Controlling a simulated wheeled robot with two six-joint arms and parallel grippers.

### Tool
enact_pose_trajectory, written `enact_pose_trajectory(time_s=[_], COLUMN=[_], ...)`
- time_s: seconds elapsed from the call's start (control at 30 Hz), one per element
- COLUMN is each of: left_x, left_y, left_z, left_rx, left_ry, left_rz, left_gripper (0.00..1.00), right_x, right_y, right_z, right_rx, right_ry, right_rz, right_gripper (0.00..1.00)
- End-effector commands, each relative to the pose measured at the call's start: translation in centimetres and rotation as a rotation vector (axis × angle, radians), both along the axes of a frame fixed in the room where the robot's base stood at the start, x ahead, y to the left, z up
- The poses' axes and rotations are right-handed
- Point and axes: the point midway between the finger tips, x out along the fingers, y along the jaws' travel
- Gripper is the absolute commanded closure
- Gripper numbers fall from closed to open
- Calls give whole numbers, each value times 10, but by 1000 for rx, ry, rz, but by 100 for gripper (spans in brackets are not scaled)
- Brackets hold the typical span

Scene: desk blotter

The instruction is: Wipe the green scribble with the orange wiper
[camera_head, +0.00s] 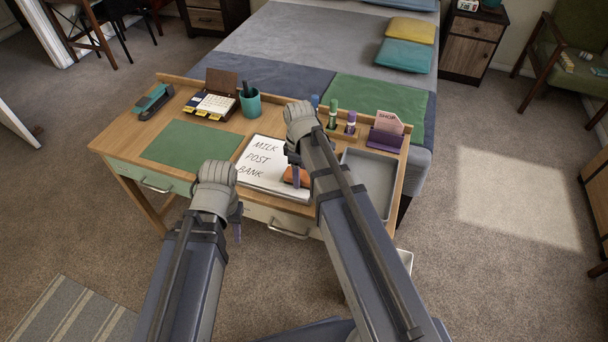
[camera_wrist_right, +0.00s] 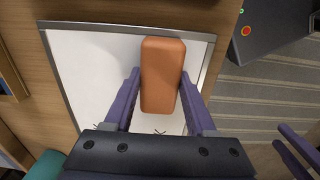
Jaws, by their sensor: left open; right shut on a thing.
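The white board (camera_head: 262,183) lies on the desk with the black words MILK, POST and BANK. No green scribble shows in either view; part of the board is hidden by my right arm and the wiper. The orange wiper (camera_head: 296,177) is at the board's right-hand part. My right gripper (camera_wrist_right: 160,72) is shut on it, one finger on each side of the wiper (camera_wrist_right: 162,70) in the right wrist view. I cannot tell whether the wiper touches the board. My left gripper (camera_head: 238,215) is open and empty in front of the desk edge.
A grey tray (camera_head: 371,170) lies right of the board. A green blotter (camera_head: 185,146), teal cup (camera_head: 250,104) and stapler (camera_head: 153,100) are to the left.

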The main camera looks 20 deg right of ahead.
Motion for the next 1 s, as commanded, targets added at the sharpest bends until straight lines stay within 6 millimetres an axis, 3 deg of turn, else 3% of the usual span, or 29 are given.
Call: enact_pose_trajectory(time_s=[0.23,0.57,1.0], left_x=[0,0,0], left_y=[0,0,0], left_z=[-2,-2,0], left_rx=[0,0,0], left_ry=[0,0,0], left_rz=[0,0,0], left_gripper=[59,59,59], right_x=[13,17,36], right_y=[18,23,50], right_z=[-2,-2,0], right_rx=[1,2,2], right_ry=[-1,-2,-1], right_rz=[2,1,1], right_gripper=[88,88,88])
